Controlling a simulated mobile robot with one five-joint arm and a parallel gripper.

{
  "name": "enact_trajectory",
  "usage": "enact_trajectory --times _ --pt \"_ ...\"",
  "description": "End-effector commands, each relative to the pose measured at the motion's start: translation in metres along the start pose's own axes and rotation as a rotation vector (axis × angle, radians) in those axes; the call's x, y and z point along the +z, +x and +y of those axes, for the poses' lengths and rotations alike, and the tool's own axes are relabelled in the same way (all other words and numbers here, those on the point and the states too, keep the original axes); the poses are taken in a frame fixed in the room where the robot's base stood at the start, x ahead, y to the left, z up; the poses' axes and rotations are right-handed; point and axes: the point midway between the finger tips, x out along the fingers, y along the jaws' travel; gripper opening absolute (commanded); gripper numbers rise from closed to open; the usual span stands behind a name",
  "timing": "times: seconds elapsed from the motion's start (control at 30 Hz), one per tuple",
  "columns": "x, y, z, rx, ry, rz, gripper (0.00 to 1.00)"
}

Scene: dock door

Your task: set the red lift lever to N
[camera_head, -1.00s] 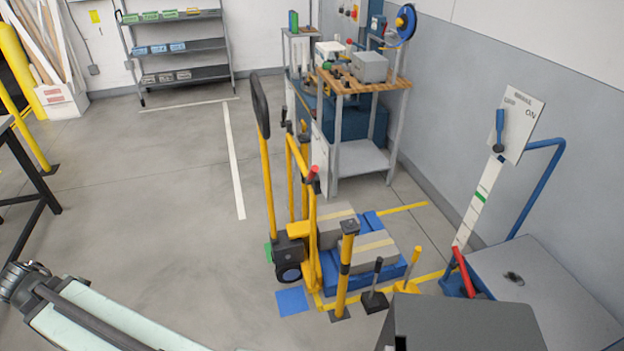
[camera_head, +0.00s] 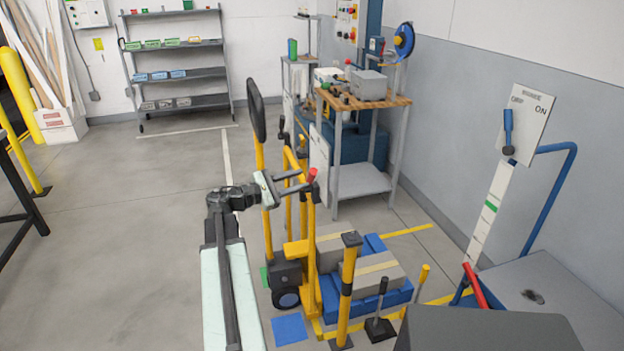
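A short red-tipped lever (camera_head: 312,175) stands on the yellow hand truck lift (camera_head: 311,235), near the top of its front post. No N mark or other position mark is readable beside it. My gripper (camera_head: 306,179) reaches in from the left, with its two fingers pointing right and spread apart. The fingertips are next to the red tip in the picture. I cannot tell whether they touch it or stand in front of it. Another red bar (camera_head: 474,287) leans at the dock plate on the right.
Grey boxes on a blue pallet (camera_head: 365,305) sit by the lift. A yellow post (camera_head: 347,290) and a small black-handled lever (camera_head: 381,310) stand in front. A workbench (camera_head: 365,100) is behind. A white board with a blue lever (camera_head: 508,132) is right. Floor at left is clear.

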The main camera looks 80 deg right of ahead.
Motion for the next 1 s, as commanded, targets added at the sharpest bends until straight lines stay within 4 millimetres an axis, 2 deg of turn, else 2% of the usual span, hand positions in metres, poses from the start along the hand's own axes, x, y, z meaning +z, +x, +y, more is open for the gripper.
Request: enact_trajectory --times 0.1,0.3,0.6,0.63,0.73,1.0 --pt "0.0 0.024 0.0 -0.002 0.001 -0.001 0.32" --pt "-0.001 0.049 0.0 0.0 0.002 0.001 0.32" --pt "-0.001 0.053 0.0 0.0 0.003 0.002 0.32" --pt "-0.001 0.053 0.0 0.0 0.003 0.002 0.27" --pt "-0.001 0.053 0.0 0.0 0.003 0.002 0.0" --pt "-0.001 0.053 -0.001 -0.002 0.003 0.003 0.0"
